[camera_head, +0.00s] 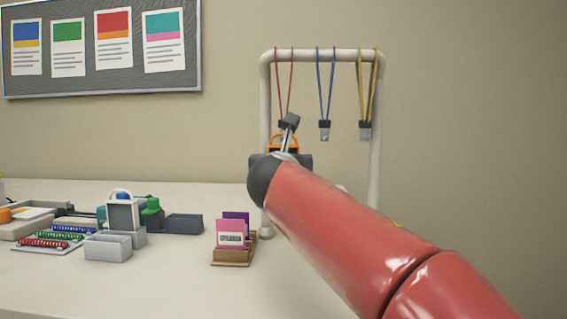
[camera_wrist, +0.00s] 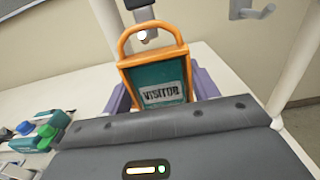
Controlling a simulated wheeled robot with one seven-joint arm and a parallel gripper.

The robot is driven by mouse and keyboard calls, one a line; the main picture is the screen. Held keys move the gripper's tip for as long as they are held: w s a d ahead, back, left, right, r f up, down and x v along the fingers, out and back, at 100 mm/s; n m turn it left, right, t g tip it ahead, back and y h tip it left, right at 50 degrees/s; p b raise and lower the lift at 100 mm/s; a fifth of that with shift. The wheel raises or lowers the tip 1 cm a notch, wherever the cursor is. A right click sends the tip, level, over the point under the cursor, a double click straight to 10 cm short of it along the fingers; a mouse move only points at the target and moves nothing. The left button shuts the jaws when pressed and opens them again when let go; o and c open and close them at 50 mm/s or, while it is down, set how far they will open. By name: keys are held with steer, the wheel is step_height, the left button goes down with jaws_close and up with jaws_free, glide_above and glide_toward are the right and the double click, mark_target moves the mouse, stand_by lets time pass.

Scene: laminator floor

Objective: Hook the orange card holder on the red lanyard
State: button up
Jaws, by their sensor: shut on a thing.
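The orange card holder (camera_wrist: 124,64) has a loop on top and a teal card reading VISITOR. My gripper (camera_wrist: 160,92) is shut on it, with one finger at each side. In the head view the holder (camera_head: 284,138) shows partly behind my gripper (camera_head: 286,148), just under the red lanyard (camera_head: 283,85). The red lanyard hangs from a rack, its lower end partly hidden by my gripper. In the wrist view a grey lanyard clip (camera_wrist: 146,33) overlaps the opening of the holder's loop. I cannot tell whether the hook passes through the loop.
The white rack (camera_head: 320,57) also holds a blue lanyard (camera_head: 325,95) and a yellow lanyard (camera_head: 367,95) to the right. A wooden stand (camera_head: 232,257) with pink and purple cards sits below on the table. Grey bins (camera_head: 108,246) and binding combs (camera_head: 45,240) stand at left.

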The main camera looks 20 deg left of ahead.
steer(key=o, duration=1.1)
steer(key=shift+c, duration=0.2)
steer(key=shift+s, duration=0.1)
